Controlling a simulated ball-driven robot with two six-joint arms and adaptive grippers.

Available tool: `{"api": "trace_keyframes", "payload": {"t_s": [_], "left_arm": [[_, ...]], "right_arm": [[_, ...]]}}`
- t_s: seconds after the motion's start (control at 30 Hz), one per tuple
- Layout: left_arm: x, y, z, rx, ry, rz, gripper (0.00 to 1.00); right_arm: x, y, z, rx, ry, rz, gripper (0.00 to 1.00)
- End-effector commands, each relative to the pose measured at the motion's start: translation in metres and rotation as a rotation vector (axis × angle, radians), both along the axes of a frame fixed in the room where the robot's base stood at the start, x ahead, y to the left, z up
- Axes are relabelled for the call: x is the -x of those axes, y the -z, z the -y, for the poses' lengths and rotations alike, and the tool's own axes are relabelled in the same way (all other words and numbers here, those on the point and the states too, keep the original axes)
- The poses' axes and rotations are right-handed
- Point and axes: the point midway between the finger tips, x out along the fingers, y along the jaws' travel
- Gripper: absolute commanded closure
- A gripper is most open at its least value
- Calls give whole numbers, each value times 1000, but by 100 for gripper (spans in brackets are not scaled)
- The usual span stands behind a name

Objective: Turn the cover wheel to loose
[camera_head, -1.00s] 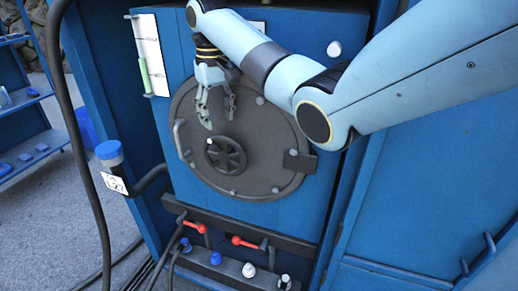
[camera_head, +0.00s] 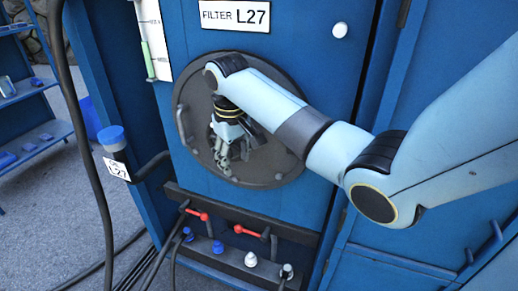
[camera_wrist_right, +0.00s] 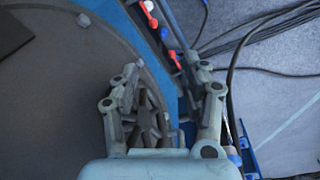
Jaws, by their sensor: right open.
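The round dark grey cover (camera_head: 270,92) is on the front of the blue filter cabinet. Its cover wheel is mostly hidden behind my right gripper (camera_head: 234,164) in the head view. In the right wrist view, part of the wheel (camera_wrist_right: 148,118) shows between and behind the two fingers of my right gripper (camera_wrist_right: 165,68). That gripper is open, with its fingers spread at the wheel. I cannot tell whether a finger touches the wheel. My left gripper is not in view.
Below the cover is a dark rail with red-handled valves (camera_head: 244,231) and several caps. A blue-capped pipe (camera_head: 112,138) and hanging black hoses are at left. Blue shelves (camera_head: 30,95) stand farther left. A label reading FILTER L27 (camera_head: 235,15) is above the cover.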

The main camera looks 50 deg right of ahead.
Motion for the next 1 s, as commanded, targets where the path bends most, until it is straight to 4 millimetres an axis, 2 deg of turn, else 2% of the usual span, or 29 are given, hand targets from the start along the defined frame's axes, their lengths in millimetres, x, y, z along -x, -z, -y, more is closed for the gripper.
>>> {"api": "trace_keyframes", "payload": {"t_s": [0.03,0.2,0.67,1.0], "left_arm": [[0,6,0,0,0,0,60],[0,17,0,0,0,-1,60],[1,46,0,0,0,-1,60],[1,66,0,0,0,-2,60]], "right_arm": [[3,15,0,0,0,-3,54],[10,52,0,1,0,-2,54],[37,149,-1,5,-2,1,54],[64,217,-2,11,-6,3,54]]}}
